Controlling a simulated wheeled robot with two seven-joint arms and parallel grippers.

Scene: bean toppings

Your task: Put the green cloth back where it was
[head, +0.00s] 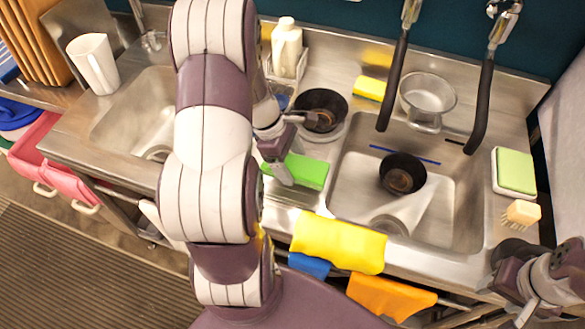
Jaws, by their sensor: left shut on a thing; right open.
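The green cloth (309,172) is a bright green flat rectangle at the counter strip left of the right sink, below the dark bowl. My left gripper (284,172) comes down from the upper left and is shut on its left end. My arm hides part of the counter beside it, and I cannot tell whether the cloth touches the surface. A yellow cloth (338,243) hangs over the front edge, with a blue cloth (309,265) and an orange cloth (390,296) below it. My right gripper (520,278) is open and empty at the lower right.
A dark bowl (335,105) stands behind the green cloth. Another dark bowl (403,174) is in the right sink (460,225). Two black-handled taps (482,100) hang over it. A metal strainer (428,95), yellow sponge (370,88), green-topped box (514,171) and brush (523,213) surround it.

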